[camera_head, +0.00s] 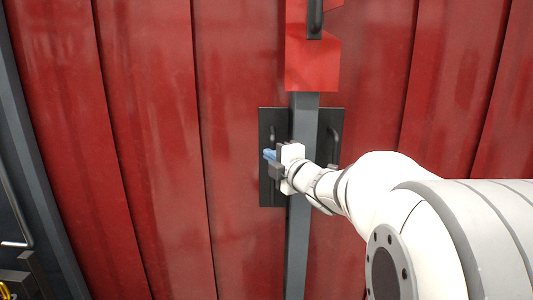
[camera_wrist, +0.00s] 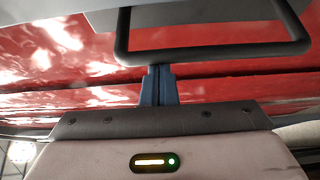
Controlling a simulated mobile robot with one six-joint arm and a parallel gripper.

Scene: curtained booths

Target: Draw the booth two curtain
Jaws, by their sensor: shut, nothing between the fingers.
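Red curtain panels (camera_head: 150,150) hang on both sides of a grey upright post (camera_head: 303,250). A dark plate (camera_head: 268,190) with a black handle (camera_head: 272,132) is on the left of the post. My gripper (camera_head: 268,155) is in front of this plate, just below the visible top of the handle; part of the handle is hidden. In the wrist view my gripper (camera_wrist: 158,85) has its blue fingers together and empty, with their tips close to the black handle bar (camera_wrist: 215,52). I cannot tell whether they touch it. No booth number is readable.
A second dark plate with a handle (camera_head: 335,135) is right of the post, behind my wrist. Another handle (camera_head: 315,18) is above on a red panel (camera_head: 312,70). A dark frame (camera_head: 40,170) with a metal bar stands at the far left.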

